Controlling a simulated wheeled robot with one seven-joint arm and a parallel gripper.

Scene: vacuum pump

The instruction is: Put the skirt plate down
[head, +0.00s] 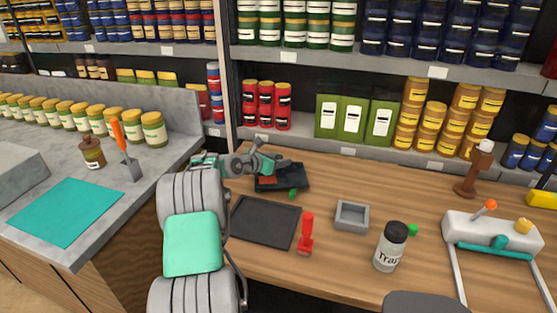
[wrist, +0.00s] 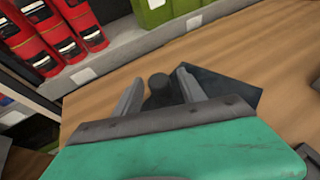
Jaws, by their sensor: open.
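A dark flat plate, which looks like the skirt plate (head: 294,176), lies on the wooden bench beneath and just beyond my gripper (head: 270,163). It also shows in the wrist view (wrist: 230,85), turned at an angle under the fingers. A short dark round knob (wrist: 158,82) appears between my two fingertips (wrist: 161,82). The fingers stand apart, with visible gaps on either side of the knob. I cannot tell how far the tips are above the plate. My gripper and arm hide part of the plate in the head view.
A black mat (head: 265,222) lies nearer on the bench, with a red tool (head: 306,235), a grey tray (head: 351,217) and a white jar (head: 390,246) to its right. Shelves with red cans (head: 266,104) and green boxes (head: 352,120) stand close behind.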

